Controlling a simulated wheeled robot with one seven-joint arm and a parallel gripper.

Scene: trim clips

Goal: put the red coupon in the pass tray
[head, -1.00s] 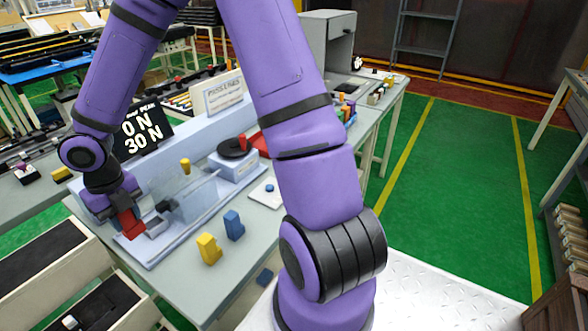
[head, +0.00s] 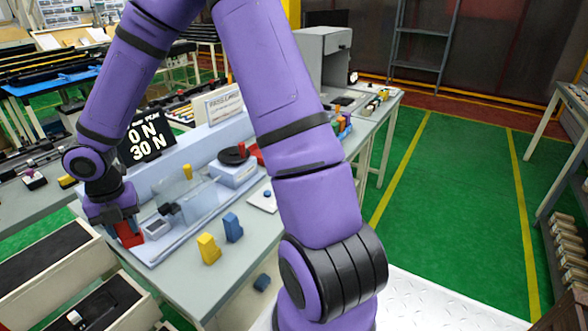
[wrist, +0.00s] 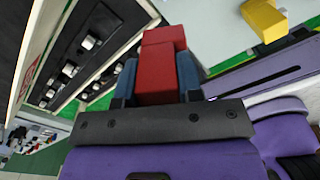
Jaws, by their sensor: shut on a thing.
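The red coupon (head: 129,236) is a red block held in my gripper (head: 122,226), at the left end of the pale blue test fixture (head: 190,222) on the bench. The wrist view shows the red coupon (wrist: 158,65) between the two blue-grey fingers of my gripper (wrist: 157,78), which are shut on it. I cannot tell whether its lower end touches the fixture. Two trays with black linings, a front one (head: 146,322) and a rear one (head: 97,256), stand at the lower left. I cannot read which is the pass tray.
A yellow block (head: 208,249) and a blue block (head: 233,227) stand on the bench front. A black force display (head: 146,144) reads 0 N and 30 N. In the wrist view, a black-lined tray (wrist: 92,42) holds several small clips. Green floor is clear at right.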

